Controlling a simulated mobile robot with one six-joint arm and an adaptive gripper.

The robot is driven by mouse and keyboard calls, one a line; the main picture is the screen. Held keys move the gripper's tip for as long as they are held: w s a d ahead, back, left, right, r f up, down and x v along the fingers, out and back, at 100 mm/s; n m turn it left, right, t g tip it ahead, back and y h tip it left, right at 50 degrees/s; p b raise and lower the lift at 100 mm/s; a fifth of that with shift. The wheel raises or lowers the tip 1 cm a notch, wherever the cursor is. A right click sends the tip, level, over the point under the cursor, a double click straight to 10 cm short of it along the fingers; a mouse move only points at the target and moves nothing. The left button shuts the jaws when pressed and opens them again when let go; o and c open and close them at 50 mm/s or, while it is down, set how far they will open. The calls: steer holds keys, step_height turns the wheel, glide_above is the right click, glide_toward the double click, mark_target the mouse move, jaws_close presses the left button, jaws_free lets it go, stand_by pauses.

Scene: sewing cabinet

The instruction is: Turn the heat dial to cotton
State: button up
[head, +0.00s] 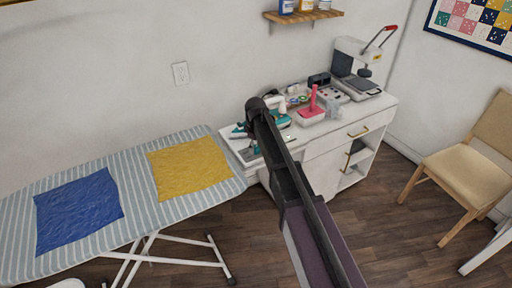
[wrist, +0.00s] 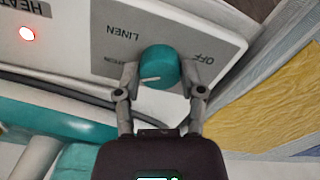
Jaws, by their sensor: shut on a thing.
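The heat dial (wrist: 159,68) is a teal round knob on a pale grey panel (wrist: 90,38), seen in the wrist view. My gripper (wrist: 165,84) is shut on the dial, with one finger on each side of it. The dial's white pointer mark points left in the wrist view, toward a partly hidden label ending in "ON". The labels "LINEN" and "OFF" show upside down around the dial. A red light (wrist: 27,33) glows beside the word "HEAT". In the head view my arm hides the dial and fingertips.
The striped ironing board (head: 135,174) to the left holds a yellow cloth (head: 189,168) and a blue cloth (head: 78,210). A chair (head: 470,170) stands right.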

mark_target(256, 147)
steer(key=o, duration=1.1)
steer(key=shift+o, duration=0.2)
step_height(256, 147, up, 14)
steer(key=p, duration=1.4)
steer(key=s+d+f+m+b, duration=0.5)
steer(key=s+d+f+b, duration=0.1)
steer(key=s+d, duration=0.4)
steer(key=s+d+f+m+b, duration=0.5)
steer(key=s+d+f+b, duration=0.1)
steer(key=s+d, duration=0.5)
steer(key=shift+s+f, duration=0.2)
steer(key=shift+s, duration=0.4)
steer(key=shift+s, duration=0.1)
steer(key=shift+s+d+m, duration=0.35)
steer(key=shift+s+d, duration=0.2)
steer(key=shift+s, duration=0.3)
steer(key=shift+s+d+m, duration=0.35)
steer(key=shift+s+d, duration=0.15)
steer(key=shift+s, duration=0.35)
